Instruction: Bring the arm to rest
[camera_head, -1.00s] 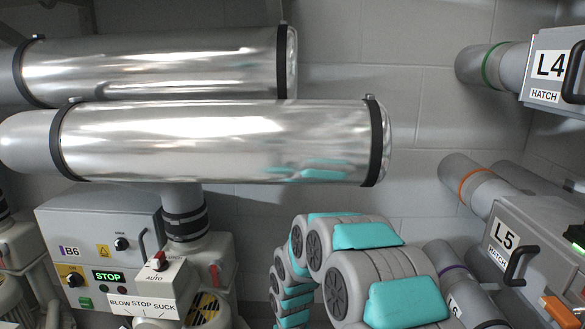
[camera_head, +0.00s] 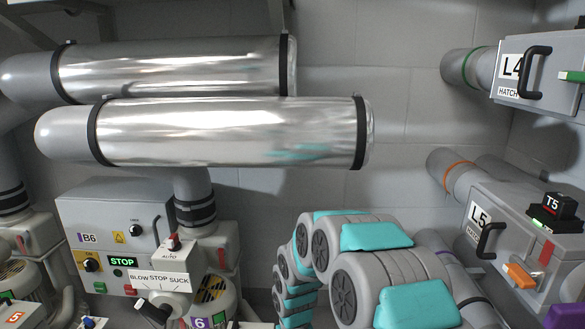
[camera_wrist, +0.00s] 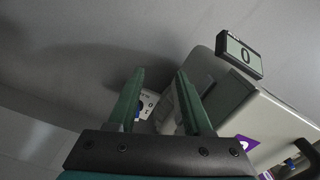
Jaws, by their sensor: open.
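My gripper (camera_wrist: 158,92) shows in the wrist view with its two green fingers apart and nothing between them. Beyond the fingertips is a grey wall or panel, with a small white label partly hidden behind the left finger. A pale box-shaped unit (camera_wrist: 262,125) stands to the right of the fingers, apart from them as far as I can tell. In the head view my grey and teal arm rises at the bottom centre; my gripper is hidden there.
Two shiny horizontal tubes (camera_head: 230,130) hang at upper left. The B6 control box (camera_head: 110,215) shows STOP below them. Hatches L4 (camera_head: 511,68) and L5 (camera_head: 478,222) are at right. A black T5 device (camera_head: 555,210) sits on L5. Bare wall lies between.

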